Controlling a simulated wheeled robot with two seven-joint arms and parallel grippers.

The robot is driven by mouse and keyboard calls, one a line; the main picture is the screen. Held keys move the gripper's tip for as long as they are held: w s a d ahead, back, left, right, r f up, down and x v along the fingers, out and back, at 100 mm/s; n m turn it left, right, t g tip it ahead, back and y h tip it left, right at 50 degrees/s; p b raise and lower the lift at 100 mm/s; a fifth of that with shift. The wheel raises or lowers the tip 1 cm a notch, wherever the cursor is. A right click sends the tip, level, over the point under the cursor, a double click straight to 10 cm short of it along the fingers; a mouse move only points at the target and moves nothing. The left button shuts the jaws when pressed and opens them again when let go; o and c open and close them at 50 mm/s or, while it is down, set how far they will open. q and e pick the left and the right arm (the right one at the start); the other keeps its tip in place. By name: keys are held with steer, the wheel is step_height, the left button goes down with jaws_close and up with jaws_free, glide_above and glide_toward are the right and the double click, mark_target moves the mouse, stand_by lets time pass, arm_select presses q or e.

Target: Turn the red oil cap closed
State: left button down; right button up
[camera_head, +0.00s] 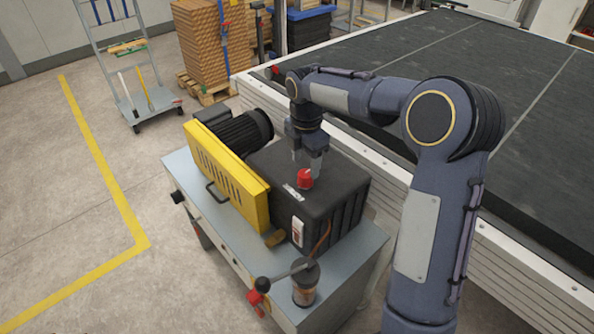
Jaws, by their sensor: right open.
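The red oil cap (305,179) sits on top of the black pump housing (330,195), near its middle. My right gripper (308,166) points straight down over the cap from above and behind. Its light fingers are apart and their tips are at or just above the cap. I cannot tell whether they touch it. The cap's far side is partly hidden by the fingers. My left gripper does not show.
The pump stands on a grey cabinet (225,240) with a yellow guard (225,175) and a black motor. A red-handled valve (258,290) and a glass jar (305,285) are at the front. A large dark conveyor bed (420,70) lies behind.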

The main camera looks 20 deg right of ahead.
mark_target(305, 173)
steer(key=shift+f, duration=2.4)
steer(key=shift+c, duration=0.3)
steer(key=c, duration=0.9)
